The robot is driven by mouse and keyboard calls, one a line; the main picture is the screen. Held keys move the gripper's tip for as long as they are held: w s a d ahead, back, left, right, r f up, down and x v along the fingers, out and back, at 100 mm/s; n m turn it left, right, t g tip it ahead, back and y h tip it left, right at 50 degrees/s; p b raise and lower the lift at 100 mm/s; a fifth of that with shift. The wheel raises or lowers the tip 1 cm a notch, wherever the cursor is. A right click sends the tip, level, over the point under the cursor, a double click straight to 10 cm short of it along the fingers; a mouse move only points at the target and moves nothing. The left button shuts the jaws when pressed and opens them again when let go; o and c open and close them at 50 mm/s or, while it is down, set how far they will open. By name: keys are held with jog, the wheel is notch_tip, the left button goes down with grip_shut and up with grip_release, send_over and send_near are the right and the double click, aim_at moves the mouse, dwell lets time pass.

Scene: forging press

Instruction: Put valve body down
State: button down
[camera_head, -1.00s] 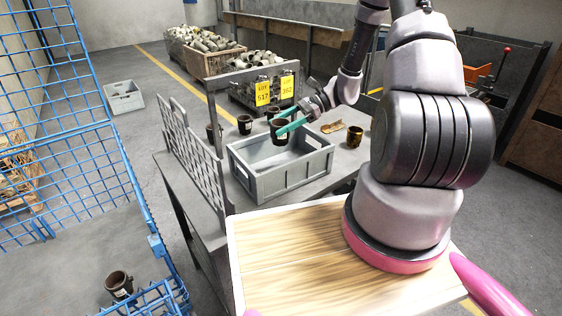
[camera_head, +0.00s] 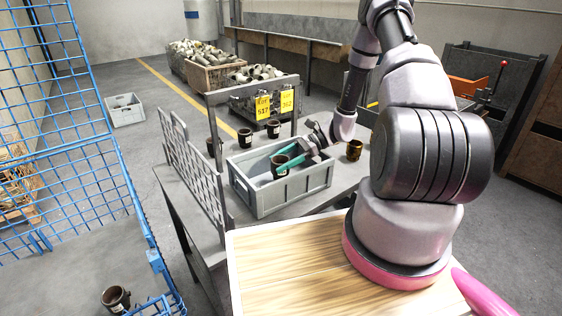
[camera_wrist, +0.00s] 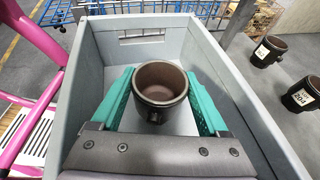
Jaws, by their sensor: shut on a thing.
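The valve body (camera_head: 279,165) is a dark brown cup-like part with an open top. My gripper (camera_head: 287,160) is shut on it, with a green finger on each side. In the wrist view the valve body (camera_wrist: 160,88) stands upright between the green fingers, inside the walls of the grey crate (camera_wrist: 232,87). In the head view the grey crate (camera_head: 262,204) stands on the table, and the held part is at its opening, low in it. Whether its underside touches the crate floor cannot be told.
Two dark valve bodies (camera_head: 245,137) (camera_head: 273,128) stand on the table behind the crate, and a brownish one (camera_head: 354,150) stands to the right. A grey mesh rack (camera_head: 192,160) stands left of the crate. A blue wire cage (camera_head: 75,130) is at the far left.

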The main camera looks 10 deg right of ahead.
jog(key=shift+f, duration=0.45)
grip_release()
jog(key=shift+r, duration=0.1)
